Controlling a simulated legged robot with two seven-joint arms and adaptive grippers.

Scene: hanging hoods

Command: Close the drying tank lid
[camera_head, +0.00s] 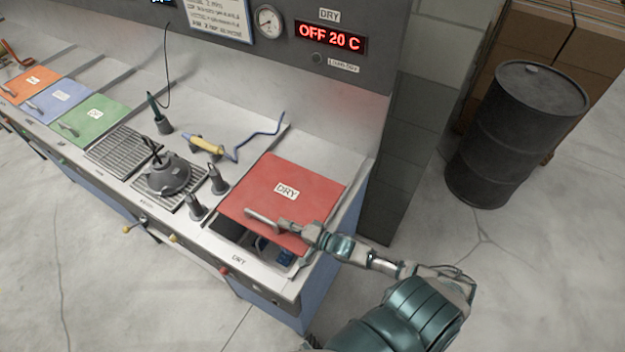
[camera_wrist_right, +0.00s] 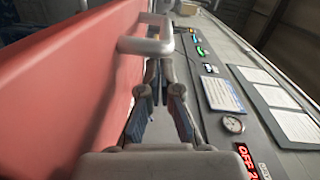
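The red lid (camera_head: 305,185) marked DRY is tilted, raised at its front over the drying tank (camera_head: 230,231). A dark gap shows under its front edge, with dark blue items inside (camera_head: 272,252). The lid's metal bar handle (camera_head: 263,217) is at the front. My right gripper (camera_head: 312,234) is at the handle's right end. In the right wrist view, the lid (camera_wrist_right: 60,85) fills the left side and the handle (camera_wrist_right: 146,46) lies at the fingertips. The gripper's fingers (camera_wrist_right: 159,85) have a narrow gap between them; I cannot tell whether they touch the handle. My left gripper is not in view.
Shut orange (camera_head: 28,84), blue (camera_head: 58,98) and green (camera_head: 98,117) lids stand left along the counter. The display (camera_head: 331,38) reads OFF 20 C. A black barrel (camera_head: 515,130) stands right.

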